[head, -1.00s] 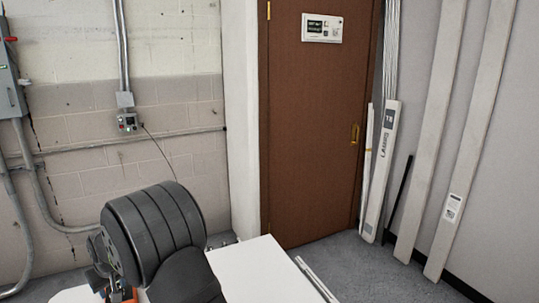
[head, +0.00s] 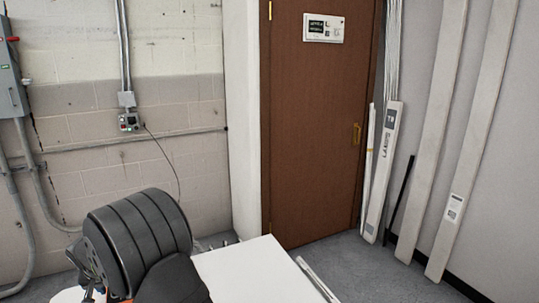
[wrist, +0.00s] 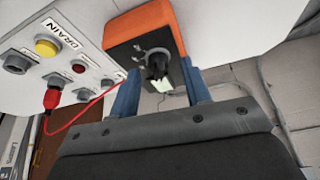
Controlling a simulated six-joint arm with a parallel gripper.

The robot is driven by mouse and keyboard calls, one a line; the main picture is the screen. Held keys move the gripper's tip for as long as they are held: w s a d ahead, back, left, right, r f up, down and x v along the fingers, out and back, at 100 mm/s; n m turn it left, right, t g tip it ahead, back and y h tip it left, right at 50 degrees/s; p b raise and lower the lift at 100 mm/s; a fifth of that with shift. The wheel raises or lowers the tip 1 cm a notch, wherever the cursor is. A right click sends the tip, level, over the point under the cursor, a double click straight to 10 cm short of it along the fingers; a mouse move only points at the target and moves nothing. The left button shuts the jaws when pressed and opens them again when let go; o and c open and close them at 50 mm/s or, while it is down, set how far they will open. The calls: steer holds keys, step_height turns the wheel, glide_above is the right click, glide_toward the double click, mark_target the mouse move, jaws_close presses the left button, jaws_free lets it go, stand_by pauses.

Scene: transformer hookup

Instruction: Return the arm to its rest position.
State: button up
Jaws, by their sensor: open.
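My gripper (wrist: 160,92) shows in the wrist view with its two blue fingers apart. An orange box (wrist: 138,24) with a black face lies just beyond the fingertips. A dark knob-like part with a pale tip sits on that face, between the fingers in the picture. I cannot tell whether the fingers touch the box. In the head view my black arm hides the gripper and most of the work area at the lower left.
A panel marked DRAIN (wrist: 57,34) has a yellow button (wrist: 46,47) and a red plug (wrist: 53,99) whose red cable runs toward the gripper. A white tabletop (head: 262,272), a brown door (head: 312,130) and leaning white boards (head: 428,140) show in the head view.

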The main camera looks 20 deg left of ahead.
steer(key=shift+m+h, duration=0.4)
steer(key=shift+m, duration=0.8)
steer(key=shift+o, duration=0.5)
steer(key=o, duration=1.1)
steer(key=shift+r, duration=0.1)
steer(key=shift+o, duration=0.2)
steer(key=s+d+r+m+g+h, duration=0.1)
steer(key=s+d+r+m+g, duration=0.15)
steer(key=d+r+m, duration=0.75)
steer(key=s+d+r+m+g+h, duration=0.1)
steer(key=s+d+r+m, duration=0.35)
steer(key=d+r, duration=1)
step_height(320, 180, down, 9)
steer(key=shift+w+a, duration=0.2)
steer(key=shift+w, duration=0.15)
